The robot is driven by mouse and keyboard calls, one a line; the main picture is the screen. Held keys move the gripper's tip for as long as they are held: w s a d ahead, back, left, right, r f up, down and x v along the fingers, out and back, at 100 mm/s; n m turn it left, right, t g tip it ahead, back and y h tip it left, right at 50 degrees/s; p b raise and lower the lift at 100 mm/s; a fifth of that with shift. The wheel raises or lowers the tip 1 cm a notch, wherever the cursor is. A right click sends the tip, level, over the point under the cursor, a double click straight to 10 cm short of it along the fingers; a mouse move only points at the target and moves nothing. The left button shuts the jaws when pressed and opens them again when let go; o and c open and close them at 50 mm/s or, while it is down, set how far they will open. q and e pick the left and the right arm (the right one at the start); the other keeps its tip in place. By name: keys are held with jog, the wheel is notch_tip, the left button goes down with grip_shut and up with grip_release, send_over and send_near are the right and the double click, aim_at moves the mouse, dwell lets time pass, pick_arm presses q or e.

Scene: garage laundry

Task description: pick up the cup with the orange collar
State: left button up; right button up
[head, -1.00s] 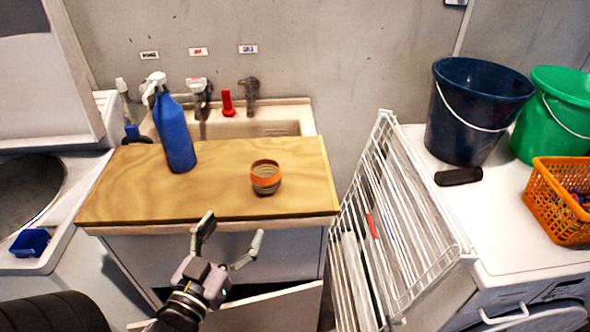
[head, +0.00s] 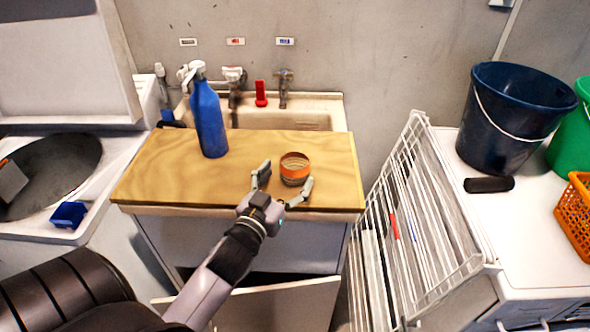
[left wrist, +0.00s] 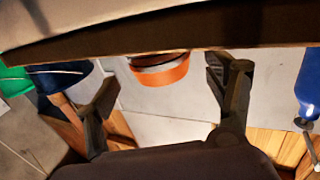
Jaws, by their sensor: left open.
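The cup with the orange collar (head: 295,168) stands upright on the wooden board (head: 170,180), near its right front part. My left gripper (head: 285,178) is open at the near side of the cup. One finger is left of the cup and the other is at its front right; I cannot tell whether either touches it. In the left wrist view the cup (left wrist: 160,70) shows between and beyond the two open fingers (left wrist: 165,95), its upper part in the picture cut off by a dark band. My right gripper is not in view.
A blue spray bottle (head: 209,125) stands on the board left of the cup. Behind is a sink (head: 300,121) with taps. A white drying rack (head: 420,230) stands right of the board. A dark blue bucket (head: 510,120) and an orange basket (head: 578,215) are further right.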

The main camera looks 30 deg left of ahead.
aim_at(290, 173)
pick_arm(q)
jog(key=w, duration=0.3)
jog(key=w+p, duration=0.1)
jog(key=w, duration=0.1)
jog(key=shift+a, duration=0.4)
jog(key=shift+s, duration=0.1)
jog(key=shift+c, duration=0.3)
jog(key=c, duration=1)
